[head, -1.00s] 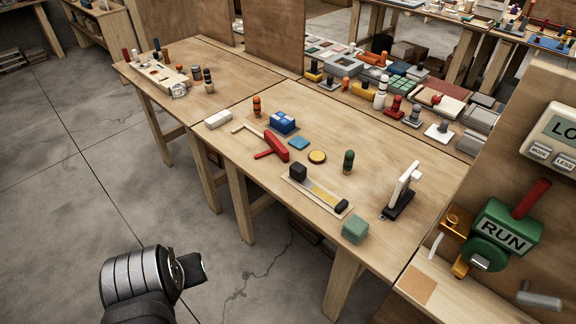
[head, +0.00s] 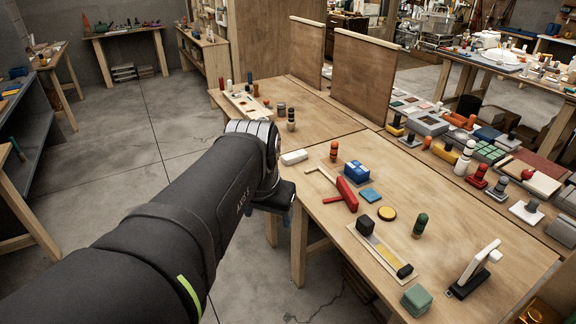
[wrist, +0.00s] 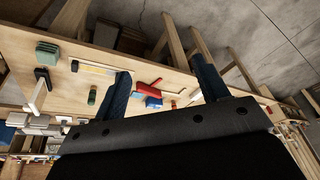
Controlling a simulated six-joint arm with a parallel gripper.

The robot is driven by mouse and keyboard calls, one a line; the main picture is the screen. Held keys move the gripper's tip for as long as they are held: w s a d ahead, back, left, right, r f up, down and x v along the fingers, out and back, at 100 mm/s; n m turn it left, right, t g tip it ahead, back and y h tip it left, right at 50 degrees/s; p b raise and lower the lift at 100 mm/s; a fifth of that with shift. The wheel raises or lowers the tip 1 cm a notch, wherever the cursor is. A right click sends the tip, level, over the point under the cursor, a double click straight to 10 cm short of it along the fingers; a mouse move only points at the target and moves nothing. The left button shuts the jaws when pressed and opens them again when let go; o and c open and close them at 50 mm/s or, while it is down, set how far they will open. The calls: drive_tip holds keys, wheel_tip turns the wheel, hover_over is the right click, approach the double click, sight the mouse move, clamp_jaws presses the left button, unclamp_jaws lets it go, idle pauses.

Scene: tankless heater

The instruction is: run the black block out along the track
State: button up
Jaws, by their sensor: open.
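The black block (head: 365,224) sits at the far left end of the track (head: 383,248), a pale strip with a yellow band on the near bench. A rounded black piece (head: 405,271) is at the track's other end. My gripper (head: 283,212) hangs off the bench's left edge, apart from the block, and is partly hidden behind my arm. In the wrist view my gripper (wrist: 165,85) shows two separated dark blue fingers with nothing held between them. The track (wrist: 95,69) also shows there, to the left of the fingers, with the block unclear at this size.
Near the track stand a red T-shaped piece (head: 346,194), a blue box (head: 356,171), a yellow disc (head: 387,214), a dark green peg (head: 420,226), green blocks (head: 416,299) and a white lever on a black base (head: 475,270). Bare wood lies in front of the track.

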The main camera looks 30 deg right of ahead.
drive_tip(key=w+d+m+g, duration=0.15)
drive_tip(key=w+d, duration=0.25)
drive_tip(key=d, duration=0.5)
drive_tip(key=m+g+y, duration=0.1)
drive_tip(key=m+y, duration=0.1)
drive_tip(key=m, duration=0.5)
hover_over(366, 220)
wheel_tip(366, 220, down, 9)
wheel_tip(366, 220, down, 17)
drive_tip(key=shift+f, duration=0.1)
drive_tip(key=c, duration=1.4)
drive_tip(key=s, duration=0.9)
drive_tip(key=shift+s+d, duration=0.1)
drive_tip(key=shift+s, duration=0.15)
